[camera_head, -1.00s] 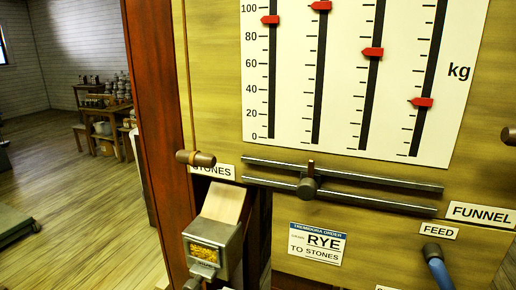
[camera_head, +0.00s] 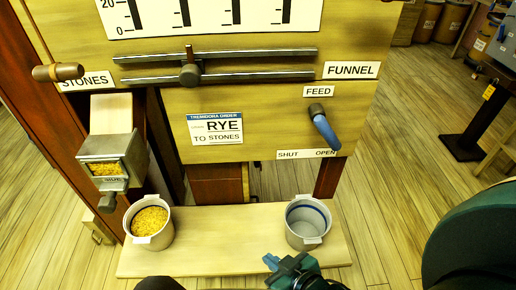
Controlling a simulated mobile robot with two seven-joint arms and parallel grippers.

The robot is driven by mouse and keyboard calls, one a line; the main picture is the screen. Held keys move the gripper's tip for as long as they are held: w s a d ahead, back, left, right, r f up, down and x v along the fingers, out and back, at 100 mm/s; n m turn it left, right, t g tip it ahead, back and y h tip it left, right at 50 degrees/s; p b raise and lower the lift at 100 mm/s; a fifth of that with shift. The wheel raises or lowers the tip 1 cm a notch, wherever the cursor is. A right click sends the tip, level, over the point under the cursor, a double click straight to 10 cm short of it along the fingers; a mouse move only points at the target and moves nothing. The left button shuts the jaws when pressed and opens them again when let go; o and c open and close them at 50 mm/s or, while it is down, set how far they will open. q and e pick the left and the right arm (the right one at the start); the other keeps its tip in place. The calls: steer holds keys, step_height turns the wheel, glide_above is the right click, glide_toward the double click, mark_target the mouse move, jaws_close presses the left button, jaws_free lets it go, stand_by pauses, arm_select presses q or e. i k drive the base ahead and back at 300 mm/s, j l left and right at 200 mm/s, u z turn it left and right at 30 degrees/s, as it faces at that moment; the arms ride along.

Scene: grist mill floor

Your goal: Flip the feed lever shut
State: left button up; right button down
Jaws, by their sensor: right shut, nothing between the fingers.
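The feed lever (camera_head: 325,131) has a blue handle on a dark pivot, on the mill's yellow front panel under the FEED label (camera_head: 318,91). Its handle slants down to the right, toward OPEN on the SHUT–OPEN label (camera_head: 308,154). My right gripper (camera_head: 278,262) is at the bottom centre, shut and empty, below the lever and apart from it, near the bench's front edge. My left gripper is not recognisable in view.
A bench (camera_head: 220,241) below the panel holds a pot of yellow grain (camera_head: 150,222) and an empty-looking pot (camera_head: 306,226) with a blue band. A slider rail (camera_head: 255,63) crosses the panel. A grain box (camera_head: 112,161) hangs at left.

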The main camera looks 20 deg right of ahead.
mark_target(316, 111)
steer(key=z, duration=1.2)
